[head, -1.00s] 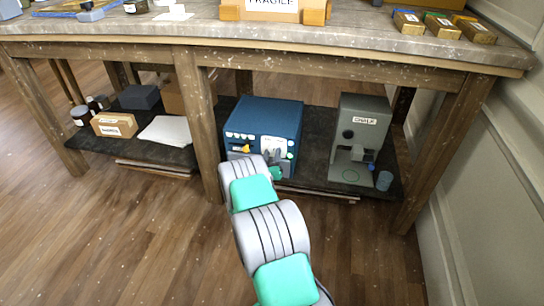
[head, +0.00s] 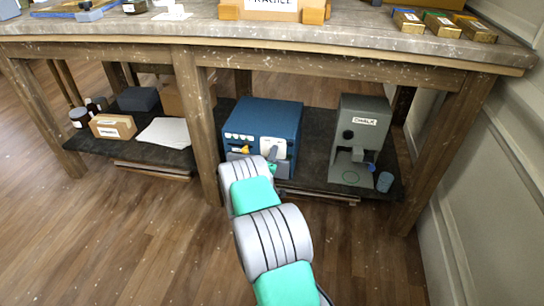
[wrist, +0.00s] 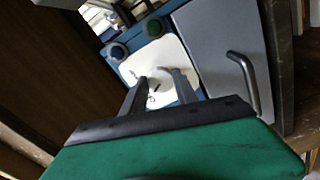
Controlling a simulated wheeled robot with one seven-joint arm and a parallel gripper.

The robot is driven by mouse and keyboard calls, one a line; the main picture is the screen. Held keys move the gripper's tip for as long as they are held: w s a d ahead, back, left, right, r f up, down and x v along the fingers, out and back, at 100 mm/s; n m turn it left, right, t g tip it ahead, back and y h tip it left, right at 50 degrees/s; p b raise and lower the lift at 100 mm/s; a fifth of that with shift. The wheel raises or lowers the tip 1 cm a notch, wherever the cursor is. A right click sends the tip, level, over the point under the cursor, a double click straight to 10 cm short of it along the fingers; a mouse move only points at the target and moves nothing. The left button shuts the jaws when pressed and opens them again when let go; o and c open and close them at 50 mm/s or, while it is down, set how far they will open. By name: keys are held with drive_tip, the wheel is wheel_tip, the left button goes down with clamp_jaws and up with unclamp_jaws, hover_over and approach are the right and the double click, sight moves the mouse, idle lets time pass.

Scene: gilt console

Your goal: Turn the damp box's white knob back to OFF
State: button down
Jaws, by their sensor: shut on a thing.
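The damp box (head: 262,118) is a blue cabinet on the lower shelf under the table, with its front toward me. In the wrist view its blue face carries a white plate (wrist: 176,50) with small dark marks. My gripper (wrist: 161,80) is at this plate with its two dark fingers close together, shut on the white knob. The knob is mostly hidden between the fingers and blends with the plate, so its pointer and setting cannot be read. In the head view my gripper (head: 273,157) is at the box's front, largely covered by my arm.
A grey panel with a bar handle (wrist: 246,82) is close on the right. The grey CHALK machine (head: 360,140) stands right of the box; a table leg (head: 197,130) stands left.

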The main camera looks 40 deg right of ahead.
drive_tip(key=shift+n, duration=0.9)
drive_tip(key=c, duration=0.9)
unclamp_jaws()
drive_tip(key=shift+c, duration=0.2)
drive_tip(key=p+v, duration=0.1)
drive_tip(key=v, duration=0.6)
drive_tip(key=shift+s+a+p, duration=0.25)
drive_tip(key=shift+a+p, duration=0.1)
drive_tip(key=shift+p, duration=0.05)
